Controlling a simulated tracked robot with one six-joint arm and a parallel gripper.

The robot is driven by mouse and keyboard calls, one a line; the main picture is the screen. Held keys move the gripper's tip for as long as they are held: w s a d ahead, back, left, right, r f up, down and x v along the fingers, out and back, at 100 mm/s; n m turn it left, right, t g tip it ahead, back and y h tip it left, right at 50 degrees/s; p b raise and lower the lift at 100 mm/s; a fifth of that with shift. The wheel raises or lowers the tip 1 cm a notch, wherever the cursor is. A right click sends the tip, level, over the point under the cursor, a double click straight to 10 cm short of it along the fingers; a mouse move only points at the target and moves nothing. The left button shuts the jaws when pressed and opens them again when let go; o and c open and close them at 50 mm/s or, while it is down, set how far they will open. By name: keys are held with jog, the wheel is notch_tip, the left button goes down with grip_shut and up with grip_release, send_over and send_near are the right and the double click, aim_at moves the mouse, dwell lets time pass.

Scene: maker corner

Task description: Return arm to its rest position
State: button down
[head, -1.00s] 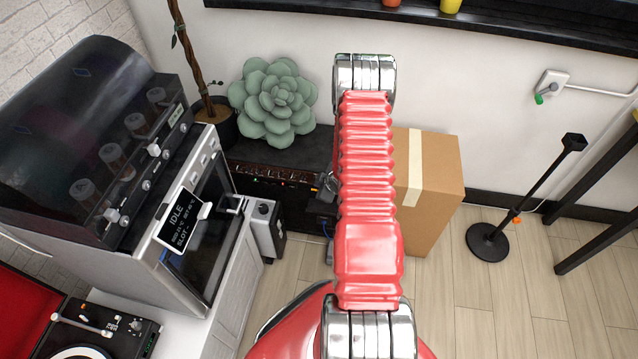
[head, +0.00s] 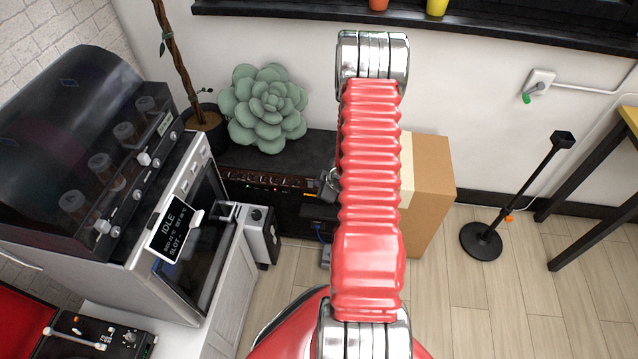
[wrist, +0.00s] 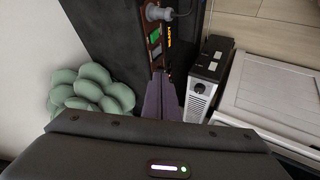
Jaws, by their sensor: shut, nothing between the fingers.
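My red ribbed arm (head: 370,190) with silver joints stands upright through the middle of the head view. My gripper is hidden behind the arm there. In the wrist view my gripper (wrist: 161,84) shows as narrow purple-grey fingers closed together with nothing between them.
A machine with a display (head: 175,235) is at left. A black stand (head: 482,242) and table (head: 590,180) are at right.

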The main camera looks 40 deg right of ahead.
dwell(0.4)
jog(key=s+f+m+g, duration=0.3)
jog(key=s+g, duration=0.1)
jog(key=s, duration=0.4)
jog(key=s+a+r+m+g, duration=0.2)
jog(key=s+r+m, duration=0.1)
jog(key=r, duration=0.2)
jog(key=s+a+r+t+y, duration=0.1)
jog(key=s+a+r+t, duration=0.1)
jog(key=a+r, duration=1.4)
jog(key=s+a+r+t, duration=0.2)
jog(key=s+a+r, duration=0.2)
jog(key=a+r, duration=1.3)
notch_tip(320, 180, up, 8)
jog(key=shift+s+a+f+y, duration=0.1)
jog(key=shift+s+a+y, duration=0.15)
jog(key=shift+s+y, duration=0.15)
jog(key=shift+d, duration=0.1)
